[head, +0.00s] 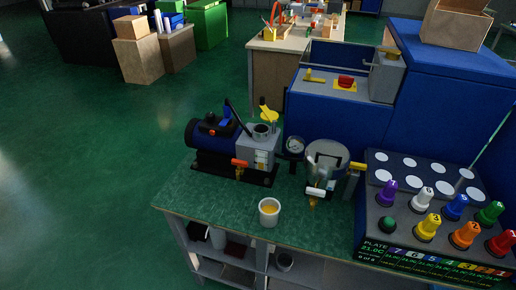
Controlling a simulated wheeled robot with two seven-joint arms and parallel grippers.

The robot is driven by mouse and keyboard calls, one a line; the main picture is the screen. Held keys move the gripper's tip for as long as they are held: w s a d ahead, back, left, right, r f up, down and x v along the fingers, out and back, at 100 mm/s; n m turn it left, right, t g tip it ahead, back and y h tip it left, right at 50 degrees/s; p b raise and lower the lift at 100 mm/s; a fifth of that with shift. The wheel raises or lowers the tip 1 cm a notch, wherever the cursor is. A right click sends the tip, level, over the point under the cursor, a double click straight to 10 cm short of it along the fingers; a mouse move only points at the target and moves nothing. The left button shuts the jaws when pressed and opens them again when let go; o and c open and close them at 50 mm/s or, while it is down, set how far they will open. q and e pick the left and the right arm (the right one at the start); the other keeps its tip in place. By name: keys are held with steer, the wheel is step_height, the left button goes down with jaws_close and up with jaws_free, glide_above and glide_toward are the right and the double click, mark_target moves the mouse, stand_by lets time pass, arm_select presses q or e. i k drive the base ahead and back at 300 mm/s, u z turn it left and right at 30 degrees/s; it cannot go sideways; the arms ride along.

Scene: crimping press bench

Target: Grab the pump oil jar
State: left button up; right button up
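The likely pump oil jar (269,212) is a small white open jar with yellow liquid in it. It stands upright near the front edge of the green bench top (215,205). Behind it to the left is a dark blue pump (212,138) with a grey block, a red-orange tap and a yellow-topped part. Neither of my grippers shows in the head view, and nothing touches the jar.
A clear round chamber (326,158) with valves and a gauge (295,146) stands behind right of the jar. A dark plate rack (440,215) with coloured numbered knobs fills the right. A blue machine (335,112) stands behind. The bench's front left is clear.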

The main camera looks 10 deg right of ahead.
mark_target(269, 209)
steer(key=k, duration=1.15)
steer(key=u, duration=0.6)
steer(key=i, duration=1.35)
steer(key=z, duration=0.55)
